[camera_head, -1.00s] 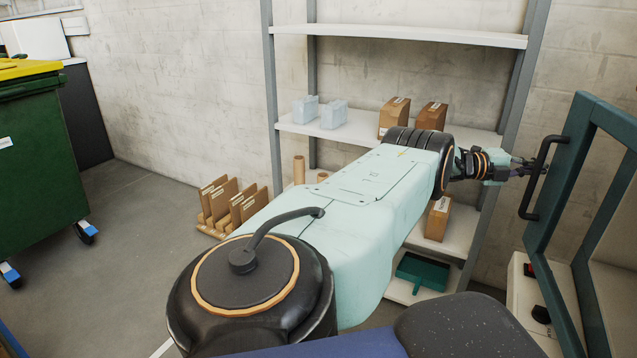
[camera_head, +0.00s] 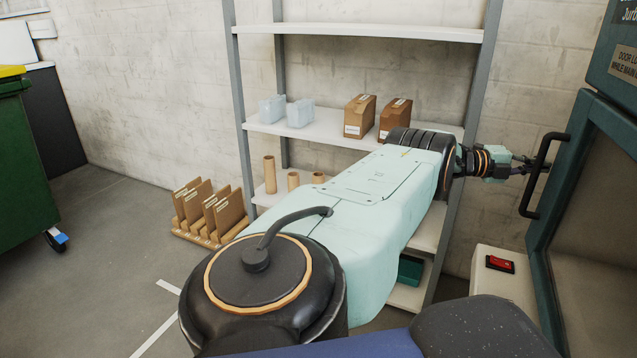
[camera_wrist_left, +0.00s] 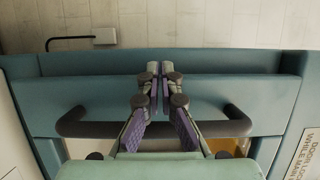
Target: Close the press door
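The press door (camera_head: 553,204) has a teal frame with a dark window and stands at the right edge of the head view. It lies nearly in line with the teal press body (camera_head: 612,70) above it; any remaining gap is hard to see. Its black bar handle (camera_head: 541,178) is upright there and runs crosswise in the left wrist view (camera_wrist_left: 90,130). My left gripper (camera_head: 532,165) is at the handle, its fingers crossing the bar. In the wrist view its fingertips (camera_wrist_left: 160,72) are together beyond the bar, near the door frame. My right gripper is out of view.
A light machine base with a red switch (camera_head: 500,264) is below the door. A shelf rack (camera_head: 370,33) with boxes stands behind my left arm. A green bin (camera_head: 22,165) is at far left. Open floor lies between the bin and my arm.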

